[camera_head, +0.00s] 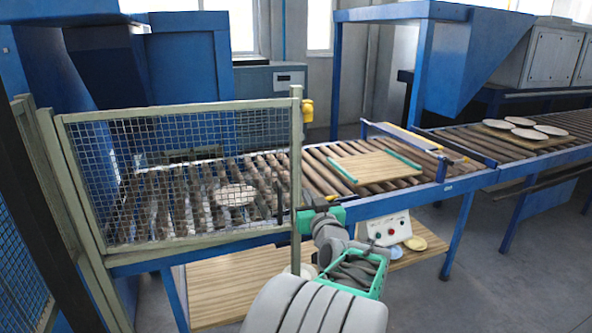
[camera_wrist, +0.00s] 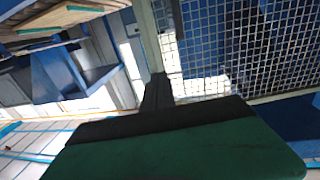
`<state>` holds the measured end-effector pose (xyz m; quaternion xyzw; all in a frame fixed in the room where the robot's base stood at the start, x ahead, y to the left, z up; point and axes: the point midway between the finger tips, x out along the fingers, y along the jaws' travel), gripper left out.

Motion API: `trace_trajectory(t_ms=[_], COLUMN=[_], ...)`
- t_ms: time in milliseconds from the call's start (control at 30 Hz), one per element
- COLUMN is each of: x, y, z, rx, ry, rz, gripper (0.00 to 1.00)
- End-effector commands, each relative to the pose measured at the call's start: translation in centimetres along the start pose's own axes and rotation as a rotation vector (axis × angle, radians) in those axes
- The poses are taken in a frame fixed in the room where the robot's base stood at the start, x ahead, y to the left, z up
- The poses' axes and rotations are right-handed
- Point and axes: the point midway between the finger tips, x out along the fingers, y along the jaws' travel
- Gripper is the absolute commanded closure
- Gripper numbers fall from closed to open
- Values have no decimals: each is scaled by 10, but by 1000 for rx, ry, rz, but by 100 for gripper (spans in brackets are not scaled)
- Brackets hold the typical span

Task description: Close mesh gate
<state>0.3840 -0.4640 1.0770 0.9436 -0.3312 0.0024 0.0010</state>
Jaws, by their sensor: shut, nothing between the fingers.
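The mesh gate (camera_head: 180,170) is a wire grid in a pale green-grey frame. In the head view it spans the left part of the roller conveyor, with its right upright (camera_head: 296,150) beside my gripper. My gripper (camera_head: 308,202), with a green body, is shut and empty at the lower part of that upright. I cannot tell whether it touches the frame. In the wrist view the mesh (camera_wrist: 245,45) fills the upper right, and my dark fingers (camera_wrist: 157,92) are together just below the frame upright (camera_wrist: 148,35).
The conveyor (camera_head: 310,172) carries a wooden board (camera_head: 375,167) to the right of the gate. A round plate (camera_head: 234,195) lies behind the mesh. A yellow device (camera_head: 308,110) sits by the upright's top. A control box (camera_head: 389,229) stands below. Open floor lies at the right.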

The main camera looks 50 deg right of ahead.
Motion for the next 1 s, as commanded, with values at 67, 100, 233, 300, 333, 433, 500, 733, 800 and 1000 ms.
trace_trajectory(t_ms=[67,100,233,300,333,433,500,733,800,1000], x=[12,19,47,63,70,91,105,132,134,134], y=[-2,-3,-3,-3,-3,-3,-3,-2,-2,-2], z=[0,0,0,1,0,0,0,2,2,2], rx=[1,2,1,2,1,1,1,0,0,0], ry=[-3,-3,-5,-6,-5,-6,-6,-5,-4,-4], rz=[-4,-6,-6,-5,-5,-5,-5,-2,-1,-1], gripper=[100,100,100,100,100,100,100,100,100,100])
